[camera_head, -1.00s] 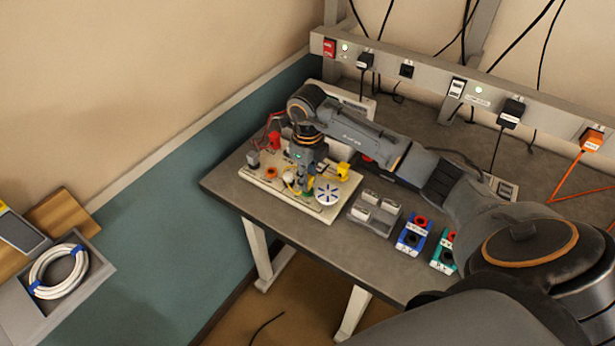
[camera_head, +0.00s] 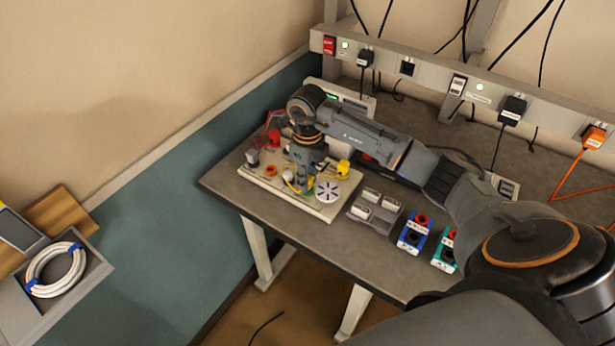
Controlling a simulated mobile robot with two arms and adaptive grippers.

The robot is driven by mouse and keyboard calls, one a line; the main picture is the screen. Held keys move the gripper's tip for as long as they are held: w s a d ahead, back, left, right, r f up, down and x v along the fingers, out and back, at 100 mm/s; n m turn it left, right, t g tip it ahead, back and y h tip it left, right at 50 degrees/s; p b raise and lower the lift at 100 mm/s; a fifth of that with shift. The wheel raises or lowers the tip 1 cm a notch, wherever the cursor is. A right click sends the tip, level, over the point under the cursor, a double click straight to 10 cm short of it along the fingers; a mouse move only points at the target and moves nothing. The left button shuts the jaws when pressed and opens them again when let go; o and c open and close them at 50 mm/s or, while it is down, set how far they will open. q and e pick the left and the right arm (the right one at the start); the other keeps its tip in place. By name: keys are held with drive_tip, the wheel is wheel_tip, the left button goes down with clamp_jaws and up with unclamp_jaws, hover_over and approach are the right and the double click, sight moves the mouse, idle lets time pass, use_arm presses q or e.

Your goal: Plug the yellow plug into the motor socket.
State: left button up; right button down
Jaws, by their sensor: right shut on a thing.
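My right gripper (camera_head: 303,187) points down over the pale board (camera_head: 322,212) on the grey table. It is shut on a small yellow piece, which looks like the yellow plug (camera_head: 308,191); the fingers hide most of it. A yellow wire (camera_head: 289,177) curves just left of the fingers. A white round disc with dark blue spokes (camera_head: 327,190), perhaps on the motor, sits close to the right of the fingertips. I cannot make out the motor socket or whether the plug touches it. My left gripper is not in view.
Red (camera_head: 274,138) and orange (camera_head: 271,171) parts stand on the board's left. A grey tray (camera_head: 366,223) and the blue (camera_head: 414,233) and teal (camera_head: 444,252) blocks stand to the right. A power rail (camera_head: 430,75) with hanging cables runs behind the table.

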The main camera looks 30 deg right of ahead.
drive_tip(key=shift+f+b, duration=0.35)
drive_tip(key=shift+b, duration=0.2)
idle(0.9)
drive_tip(key=c, duration=1.1)
unclamp_jaws()
drive_tip(key=shift+o, duration=0.2)
drive_tip(key=shift+r, duration=0.1)
wheel_tip(320, 180, up, 12)
